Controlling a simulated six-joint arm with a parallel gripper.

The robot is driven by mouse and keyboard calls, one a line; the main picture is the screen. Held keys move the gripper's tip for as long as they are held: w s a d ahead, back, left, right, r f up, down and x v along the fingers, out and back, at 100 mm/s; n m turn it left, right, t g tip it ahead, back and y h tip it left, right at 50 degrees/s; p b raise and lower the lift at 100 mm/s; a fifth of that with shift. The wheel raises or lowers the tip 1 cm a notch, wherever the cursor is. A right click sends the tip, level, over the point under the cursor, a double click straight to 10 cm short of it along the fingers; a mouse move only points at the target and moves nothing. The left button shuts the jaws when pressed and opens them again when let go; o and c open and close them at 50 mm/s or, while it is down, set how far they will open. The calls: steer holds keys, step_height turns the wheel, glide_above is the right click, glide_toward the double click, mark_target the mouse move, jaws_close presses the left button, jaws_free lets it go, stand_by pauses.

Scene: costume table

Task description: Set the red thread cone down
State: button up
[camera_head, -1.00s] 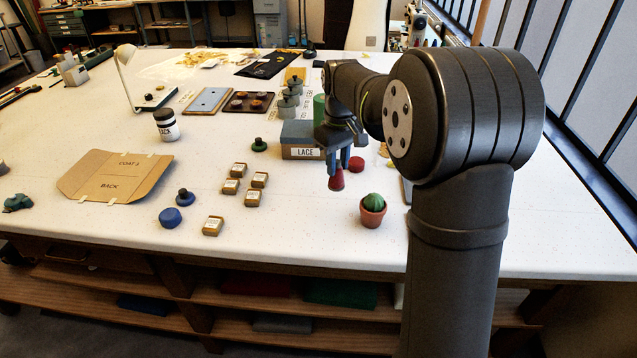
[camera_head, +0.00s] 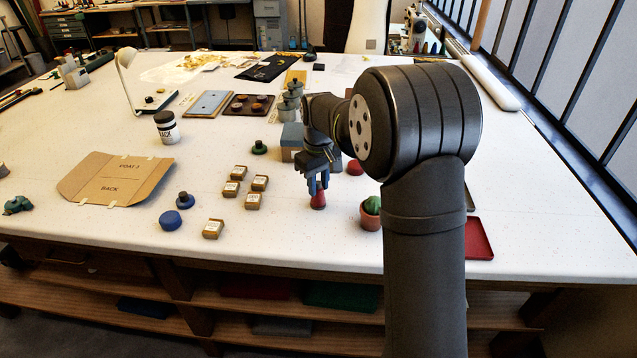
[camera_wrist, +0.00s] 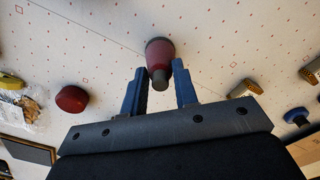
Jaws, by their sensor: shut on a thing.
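The red thread cone (camera_head: 318,201) is upright or nearly so, wide end down, in my gripper (camera_head: 317,184) over the front middle of the white table. In the wrist view, the blue fingers of my gripper (camera_wrist: 160,72) flank the narrow grey top of the cone (camera_wrist: 158,51). My gripper is shut on the cone. Whether the cone's base touches the table cannot be told.
A potted cactus (camera_head: 370,214) stands close to the right, partly behind my arm. A red disc (camera_head: 355,167) and a blue box (camera_head: 291,140) lie behind. Small labelled tan boxes (camera_head: 253,201) lie to the left. A red tray (camera_head: 479,240) is at right.

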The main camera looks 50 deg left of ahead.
mark_target(318, 182)
steer(key=o, duration=1)
steer(key=shift+f, duration=0.1)
steer(key=shift+c, duration=0.2)
step_height(318, 182, up, 12)
steer(key=shift+r, duration=0.2)
steer(key=shift+f, duration=0.1)
step_height(318, 182, down, 12)
steer(key=shift+f, duration=0.25)
steer(key=shift+r, duration=2.2)
